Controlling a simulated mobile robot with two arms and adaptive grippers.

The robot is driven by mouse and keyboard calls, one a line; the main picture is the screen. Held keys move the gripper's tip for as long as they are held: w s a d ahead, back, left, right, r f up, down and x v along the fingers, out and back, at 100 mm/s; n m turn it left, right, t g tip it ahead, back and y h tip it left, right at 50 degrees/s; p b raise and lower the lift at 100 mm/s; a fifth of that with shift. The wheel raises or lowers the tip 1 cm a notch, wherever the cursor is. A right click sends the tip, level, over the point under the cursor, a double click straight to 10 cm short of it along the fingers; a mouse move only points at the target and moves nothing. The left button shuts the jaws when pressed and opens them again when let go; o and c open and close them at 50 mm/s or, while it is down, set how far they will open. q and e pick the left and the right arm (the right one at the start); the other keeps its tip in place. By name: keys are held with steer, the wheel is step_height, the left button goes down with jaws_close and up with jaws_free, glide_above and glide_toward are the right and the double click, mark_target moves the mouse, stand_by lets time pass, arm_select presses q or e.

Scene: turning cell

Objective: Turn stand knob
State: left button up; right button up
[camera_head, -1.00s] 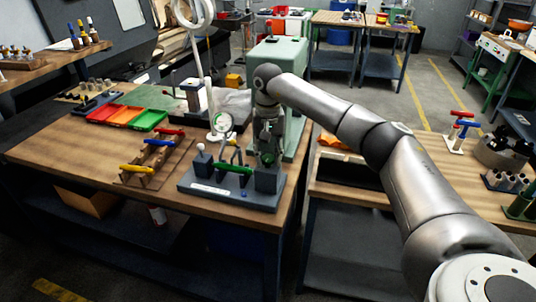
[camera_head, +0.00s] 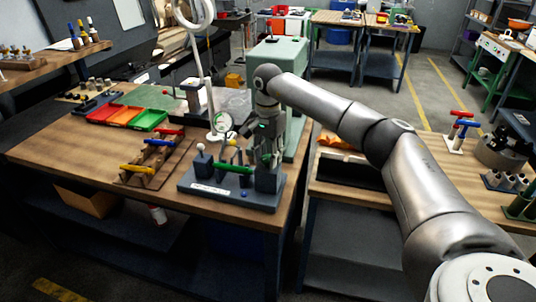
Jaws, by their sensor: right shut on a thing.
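A dark grey-blue stand (camera_head: 203,187) with a white label is at the front right corner of the wooden bench. My right gripper (camera_head: 268,160) points down over this right block and is shut on the stand knob there. The fingers hide the knob, so its shape and angle cannot be seen. My left gripper is out of view.
A board with red, blue and yellow handles (camera_head: 137,169) lies left of the stand. Red, orange and green trays (camera_head: 126,117) and a ring lamp arm (camera_head: 205,75) are behind. A green machine housing (camera_head: 290,60) stands close behind my right gripper.

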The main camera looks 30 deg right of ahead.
steer(key=m, duration=0.4)
steer(key=shift+m, duration=0.3)
steer(key=m, duration=0.3)
steer(key=shift+m, duration=0.4)
steer(key=m, duration=0.7)
steer(key=shift+p, duration=0.3)
steer(key=m, duration=0.3)
steer(key=shift+r+m, duration=0.1)
steer(key=shift+m, duration=0.3)
steer(key=m, duration=0.3)
steer(key=shift+m, duration=0.3)
steer(key=m, duration=0.4)
steer(key=shift+m+p, duration=0.3)
steer(key=shift+p, duration=0.1)
steer(key=shift+m, duration=1.6)
